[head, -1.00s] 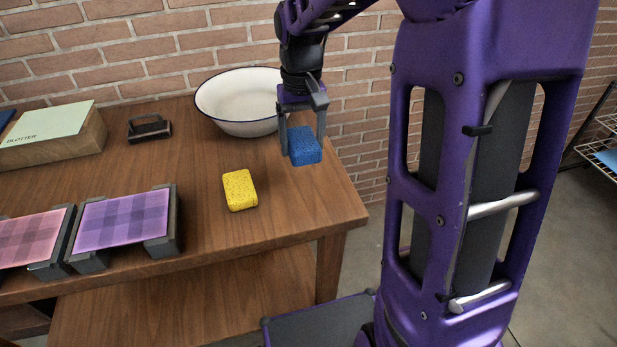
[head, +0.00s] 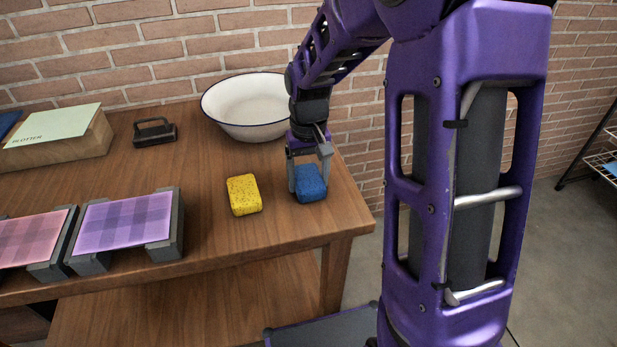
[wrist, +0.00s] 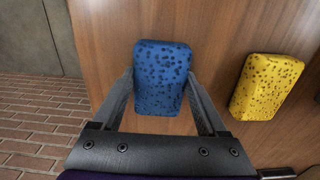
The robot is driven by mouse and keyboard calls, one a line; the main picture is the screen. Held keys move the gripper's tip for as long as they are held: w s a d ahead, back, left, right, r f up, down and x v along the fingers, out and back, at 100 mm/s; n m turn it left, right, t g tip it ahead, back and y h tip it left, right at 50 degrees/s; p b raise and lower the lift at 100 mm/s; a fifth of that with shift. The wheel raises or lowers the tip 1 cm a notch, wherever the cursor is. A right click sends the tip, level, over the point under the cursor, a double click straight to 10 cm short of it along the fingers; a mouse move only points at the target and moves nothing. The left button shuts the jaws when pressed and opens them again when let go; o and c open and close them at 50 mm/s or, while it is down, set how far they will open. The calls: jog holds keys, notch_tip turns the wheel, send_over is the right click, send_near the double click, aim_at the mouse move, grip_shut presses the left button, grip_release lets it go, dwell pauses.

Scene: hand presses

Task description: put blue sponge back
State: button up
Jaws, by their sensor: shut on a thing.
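The blue sponge (head: 310,184) is at the right end of the wooden table, at or just above its top; I cannot tell if it touches. My gripper (head: 309,178) points down from above and is shut on it. In the wrist view the blue sponge (wrist: 161,78) sits between the two fingers of my gripper (wrist: 163,95). The yellow sponge (head: 244,195) lies on the table to the left of the blue one, with a gap between them. It also shows at the right of the wrist view (wrist: 266,86).
A white basin with a blue rim (head: 250,118) stands behind the sponges. A black handled tool (head: 155,132), a wooden block with a green pad (head: 62,137) and presses with purple (head: 124,222) and pink cloth (head: 30,238) are further left. The table's (head: 222,245) right edge is close to my gripper.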

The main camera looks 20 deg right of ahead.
aim_at(308, 178)
jog(key=o, duration=1.1)
jog(key=shift+f, duration=0.1)
notch_tip(308, 178, up, 12)
jog(key=p, duration=0.2)
jog(key=shift+r, duration=0.2)
